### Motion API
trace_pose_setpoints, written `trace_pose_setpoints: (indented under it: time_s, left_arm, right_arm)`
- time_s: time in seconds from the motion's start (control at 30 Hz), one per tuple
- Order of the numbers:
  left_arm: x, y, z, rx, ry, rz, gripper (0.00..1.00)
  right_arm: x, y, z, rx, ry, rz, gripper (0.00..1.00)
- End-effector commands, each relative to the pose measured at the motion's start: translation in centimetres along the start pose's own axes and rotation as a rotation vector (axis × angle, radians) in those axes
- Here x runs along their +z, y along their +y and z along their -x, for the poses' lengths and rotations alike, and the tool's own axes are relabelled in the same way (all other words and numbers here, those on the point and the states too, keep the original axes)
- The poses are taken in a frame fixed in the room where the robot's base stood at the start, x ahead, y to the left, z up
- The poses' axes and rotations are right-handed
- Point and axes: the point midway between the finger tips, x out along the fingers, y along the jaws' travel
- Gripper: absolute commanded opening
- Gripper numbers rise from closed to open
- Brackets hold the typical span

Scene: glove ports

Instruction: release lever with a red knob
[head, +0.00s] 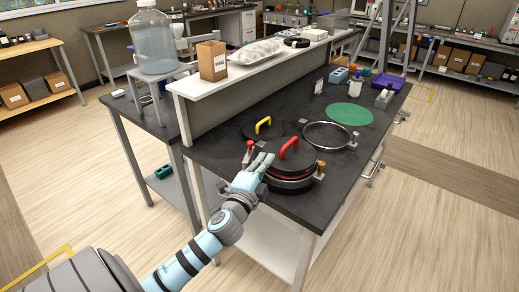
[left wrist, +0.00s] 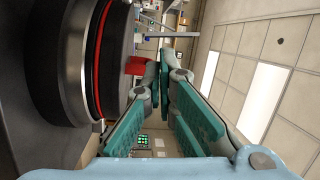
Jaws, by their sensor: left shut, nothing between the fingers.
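A round port with a black lid (head: 272,160) sits at the near end of the dark bench, with a red arched handle (head: 290,147) on top. A small red knob (head: 249,144) stands beside the lid at its left. An orange-brown knob (head: 321,166) is at its right. My left gripper (head: 264,160) is shut and empty at the lid's near left edge, close to the red knob. In the left wrist view, the black lid and red ring (left wrist: 97,60) fill the left, and a red part (left wrist: 137,65) shows beside my fingers (left wrist: 165,62); I cannot tell whether it is the knob or the handle.
Behind the port are a black disc with a yellow handle (head: 263,125), an open metal ring (head: 328,135) and a green round mat (head: 349,114). A raised white shelf (head: 232,75) with a box (head: 211,61) runs along the bench's left side.

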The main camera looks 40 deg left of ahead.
Motion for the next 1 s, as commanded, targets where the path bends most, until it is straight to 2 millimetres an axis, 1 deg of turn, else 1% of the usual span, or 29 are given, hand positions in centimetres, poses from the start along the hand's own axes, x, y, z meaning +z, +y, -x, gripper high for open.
trace_pose_setpoints:
  time_s: [0.1,0.3,0.4,0.53,0.67,1.0]
  left_arm:
    - [0.0,-0.2,-2.6,-0.001,-0.002,0.003,0.00]
    - [0.0,-0.1,-6.9,0.001,-0.002,0.004,0.00]
    - [2.0,0.2,-5.9,0.003,-0.001,-0.002,0.00]
    - [3.3,0.2,-5.4,0.003,-0.001,0.000,0.00]
    - [3.8,0.1,-5.2,0.003,-0.001,0.003,0.00]
    - [3.8,0.1,-5.2,0.002,-0.004,0.005,0.00]
  right_arm:
    - [-0.1,0.0,0.4,0.000,0.000,0.000,0.40]
    - [-0.1,0.0,0.5,0.000,0.001,0.000,0.40]
    - [-0.1,0.0,0.0,0.000,0.001,0.000,0.40]
    - [-0.1,-0.1,-0.4,0.000,0.002,0.000,0.40]
    - [-0.1,-0.1,-0.4,0.000,0.001,0.000,0.40]
    - [0.0,-0.1,-0.4,0.000,0.001,0.000,0.40]
